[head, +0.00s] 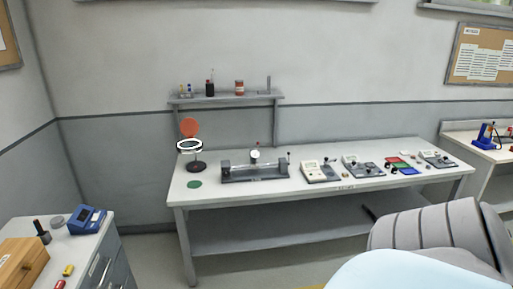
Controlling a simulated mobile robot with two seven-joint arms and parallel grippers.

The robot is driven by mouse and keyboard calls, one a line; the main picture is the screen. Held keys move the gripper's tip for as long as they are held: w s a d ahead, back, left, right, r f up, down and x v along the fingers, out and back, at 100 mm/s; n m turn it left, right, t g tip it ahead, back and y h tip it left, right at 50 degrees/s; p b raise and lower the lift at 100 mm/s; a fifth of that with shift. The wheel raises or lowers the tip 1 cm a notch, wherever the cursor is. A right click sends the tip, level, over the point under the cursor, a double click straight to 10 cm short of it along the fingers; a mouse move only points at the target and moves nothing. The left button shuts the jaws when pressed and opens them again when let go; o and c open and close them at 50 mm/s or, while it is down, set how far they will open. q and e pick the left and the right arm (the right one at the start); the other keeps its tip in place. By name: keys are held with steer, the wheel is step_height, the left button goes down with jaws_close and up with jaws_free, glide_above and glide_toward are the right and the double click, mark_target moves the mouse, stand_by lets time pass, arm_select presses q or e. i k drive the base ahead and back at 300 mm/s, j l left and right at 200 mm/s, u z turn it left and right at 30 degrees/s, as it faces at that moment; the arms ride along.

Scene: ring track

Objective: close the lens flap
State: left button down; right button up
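A magnifier stand with a white ring-shaped head (190,145) stands at the left end of the long grey bench (300,198). An orange-red round flap (190,126) stands raised above the far side of the ring, so the flap is open. The dark foot (196,167) of the stand rests on the bench top. Neither of my grippers shows in the head view, and the stand is some distance away.
A green disc (194,184) lies in front of the stand. A grey fixture with a clear tube (255,172) is to its right, then several instrument boxes. A shelf (226,97) with bottles is behind. A drawer cabinet (100,262) is at lower left; bare floor lies between.

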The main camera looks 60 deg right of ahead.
mark_target(189, 127)
steer(key=z, duration=1.35)
steer(key=i+l+u, duration=0.1)
steer(key=i, duration=0.4)
steer(key=i+l, duration=0.15)
steer(key=i, duration=0.3)
steer(key=i+l+u, duration=0.15)
steer(key=i, duration=0.3)
steer(key=i+l, duration=0.2)
steer(key=i, duration=0.3)
steer(key=u, duration=0.05)
